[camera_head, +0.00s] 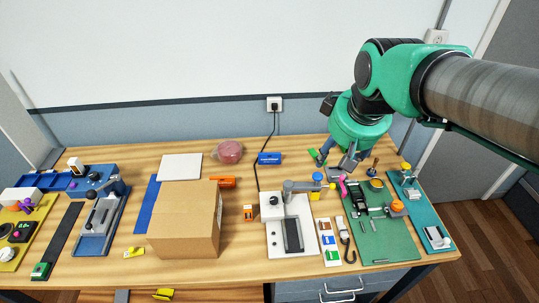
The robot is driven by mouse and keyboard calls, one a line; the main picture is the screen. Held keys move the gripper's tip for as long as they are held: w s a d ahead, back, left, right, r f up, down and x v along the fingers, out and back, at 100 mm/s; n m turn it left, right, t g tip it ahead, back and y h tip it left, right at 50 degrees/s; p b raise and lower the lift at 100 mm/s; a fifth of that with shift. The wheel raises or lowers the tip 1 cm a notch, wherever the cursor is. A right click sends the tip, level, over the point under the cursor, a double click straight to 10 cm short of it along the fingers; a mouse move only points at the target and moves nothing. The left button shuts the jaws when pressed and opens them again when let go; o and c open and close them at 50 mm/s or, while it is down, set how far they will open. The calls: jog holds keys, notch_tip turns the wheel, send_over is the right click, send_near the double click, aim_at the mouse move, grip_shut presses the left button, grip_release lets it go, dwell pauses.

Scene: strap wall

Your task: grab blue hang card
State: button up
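My gripper (336,160) hangs below the green wrist over the back right of the table. Its two grey fingers look spread apart, with nothing clearly visible between them. No card hanging on a strap can be made out with certainty. A small blue block or card (269,158) with pale marking lies flat at the back middle, left of my gripper and apart from it. A larger flat blue sheet (147,208) lies partly hidden behind the cardboard box. A small green piece (314,154) and a small blue patch (319,163) show beside my left finger; what they belong to is unclear.
A cardboard box (185,228) stands left of centre. A white device (290,235) with a grey arm, a green mat (385,238) with tools and a teal board (420,215) fill the right. A black cable (257,165) runs up to the wall socket (274,104).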

jog(key=w+a+n+g+p, duration=0.1)
jog(key=w+a+n+p, duration=0.25)
jog(key=w, duration=1.05)
jog(key=n+g+p, duration=0.3)
jog(key=n+p, duration=0.7)
jog(key=p, duration=0.3)
send_over(267, 156)
jog(key=w, duration=0.2)
notch_tip(267, 156, down, 25)
jog(key=shift+s+d+r, duration=0.1)
jog(key=shift+d, duration=0.1)
jog(key=shift+f, duration=4.3)
jog(key=shift+f, duration=0.15)
jog(key=shift+s+f+p, duration=0.1)
jog(key=shift+f+p, duration=0.2)
jog(key=shift+f, duration=2.15)
